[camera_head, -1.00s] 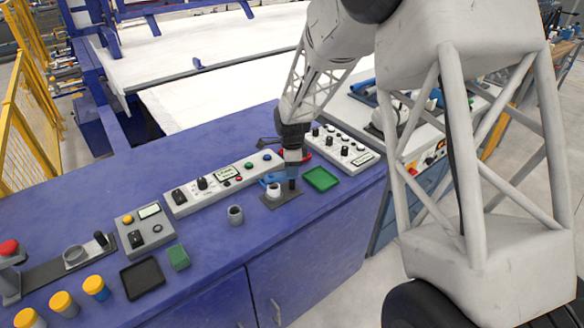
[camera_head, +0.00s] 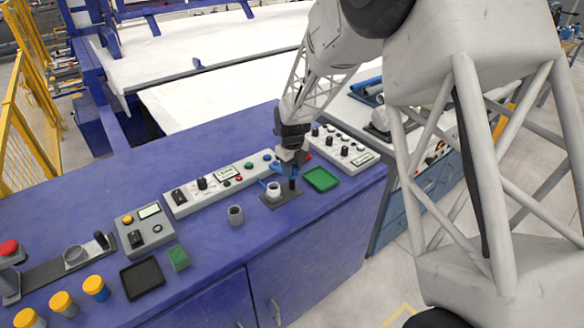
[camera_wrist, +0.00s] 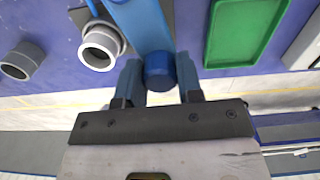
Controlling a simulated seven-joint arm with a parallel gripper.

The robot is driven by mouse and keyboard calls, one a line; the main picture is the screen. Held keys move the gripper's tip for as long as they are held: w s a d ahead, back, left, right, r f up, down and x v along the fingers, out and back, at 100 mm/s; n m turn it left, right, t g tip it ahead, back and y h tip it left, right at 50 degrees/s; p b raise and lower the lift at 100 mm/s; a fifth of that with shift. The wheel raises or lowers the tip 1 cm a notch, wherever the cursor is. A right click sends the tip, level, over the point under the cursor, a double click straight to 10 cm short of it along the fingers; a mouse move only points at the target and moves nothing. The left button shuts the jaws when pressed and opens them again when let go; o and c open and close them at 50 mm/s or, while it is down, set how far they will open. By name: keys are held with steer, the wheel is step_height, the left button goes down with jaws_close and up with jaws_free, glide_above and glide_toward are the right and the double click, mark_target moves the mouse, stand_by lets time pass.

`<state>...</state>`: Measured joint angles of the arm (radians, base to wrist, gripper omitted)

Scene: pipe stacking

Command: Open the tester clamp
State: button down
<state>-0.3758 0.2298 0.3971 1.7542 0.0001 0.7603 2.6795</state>
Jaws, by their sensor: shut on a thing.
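The tester clamp is a dark plate (camera_head: 285,203) with a grey pipe ring (camera_head: 273,189) standing on it and a blue clamp arm (camera_head: 270,179) beside the ring. In the wrist view a blue bar (camera_wrist: 143,22) runs down to a round dark blue end (camera_wrist: 160,73), and the pipe ring (camera_wrist: 100,46) is to its left. My gripper (camera_wrist: 158,86) has its two fingers on either side of that round end and is shut on it. In the head view my gripper (camera_head: 290,170) is low over the clamp, and its fingertips are partly hidden.
A green tray (camera_head: 321,179) lies close on the right of the clamp. A loose grey pipe piece (camera_head: 235,215) stands to the left. A long control panel (camera_head: 220,178) and another panel (camera_head: 342,147) stand behind.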

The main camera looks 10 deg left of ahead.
steer(key=shift+m, duration=1.4)
steer(key=c, duration=0.8)
jaws_free()
steer(key=shift+r, duration=3.95)
